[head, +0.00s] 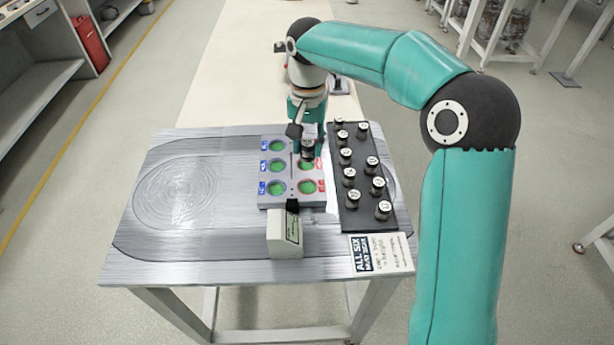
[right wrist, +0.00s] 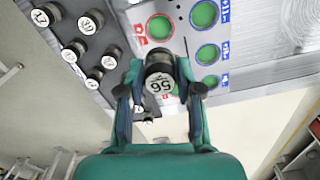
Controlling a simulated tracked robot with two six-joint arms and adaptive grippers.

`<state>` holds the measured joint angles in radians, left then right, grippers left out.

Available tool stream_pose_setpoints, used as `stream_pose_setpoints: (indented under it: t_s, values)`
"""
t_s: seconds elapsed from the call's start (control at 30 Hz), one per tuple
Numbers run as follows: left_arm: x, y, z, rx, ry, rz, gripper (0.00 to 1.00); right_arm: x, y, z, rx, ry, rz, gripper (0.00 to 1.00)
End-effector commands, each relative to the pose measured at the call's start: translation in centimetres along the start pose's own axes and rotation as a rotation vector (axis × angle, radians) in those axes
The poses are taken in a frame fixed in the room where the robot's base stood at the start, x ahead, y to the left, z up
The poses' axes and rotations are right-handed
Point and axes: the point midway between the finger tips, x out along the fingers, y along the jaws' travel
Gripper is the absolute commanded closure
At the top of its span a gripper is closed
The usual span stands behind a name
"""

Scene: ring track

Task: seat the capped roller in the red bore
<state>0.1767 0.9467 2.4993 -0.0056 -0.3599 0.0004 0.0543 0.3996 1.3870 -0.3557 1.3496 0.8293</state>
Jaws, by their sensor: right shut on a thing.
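My right gripper (head: 307,143) is shut on a capped roller (right wrist: 160,82), whose pale cap reads 56 in the right wrist view. It holds the roller over the far right part of the grey bore block (head: 291,203). The roller's lower end is hidden in the wrist view, so I cannot tell whether it is in a bore. Two green-floored bores with red labels show in the right column, a middle one (head: 305,166) and a near one (head: 306,187). The gripper and roller cover the far right bore. My left gripper is not in view.
A black tray (head: 359,218) with several capped rollers stands right of the block. Blue-labelled bores (head: 276,166) line the block's left column. A small pale box (head: 285,238) stands at the block's front. A sign (head: 381,254) lies at the table's front edge. The table's left is clear.

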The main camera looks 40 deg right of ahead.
Motion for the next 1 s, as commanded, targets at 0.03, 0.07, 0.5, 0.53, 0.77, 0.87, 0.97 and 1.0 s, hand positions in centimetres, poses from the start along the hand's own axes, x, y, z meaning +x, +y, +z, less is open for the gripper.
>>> stream_pose_setpoints:
  t_s: [0.03,0.07,0.5,0.53,0.77,0.87,0.97,1.0]
  values:
    - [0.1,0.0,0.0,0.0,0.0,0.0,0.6,1.5,0.0,0.1,-0.002,-0.004,0.004,1.0]
    - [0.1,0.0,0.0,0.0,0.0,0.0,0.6,2.3,0.0,0.1,-0.002,-0.004,0.004,1.0]
    - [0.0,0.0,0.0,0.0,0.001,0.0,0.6,7.4,-0.4,0.1,-0.008,-0.001,0.002,1.0]
    - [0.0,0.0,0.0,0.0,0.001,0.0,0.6,7.9,-0.4,0.1,-0.008,-0.001,0.001,1.0]
    - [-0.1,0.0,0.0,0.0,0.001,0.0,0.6,10.5,-0.4,0.1,-0.009,0.0,0.001,1.0]
    - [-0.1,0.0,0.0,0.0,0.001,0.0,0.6,10.6,-0.5,0.0,-0.009,0.002,-0.001,1.0]
    - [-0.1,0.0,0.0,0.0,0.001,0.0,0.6,10.6,-0.5,0.0,-0.009,0.002,-0.001,1.0]
    - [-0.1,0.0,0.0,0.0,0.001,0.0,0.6,10.6,-0.5,0.0,-0.009,0.002,-0.001,1.0]
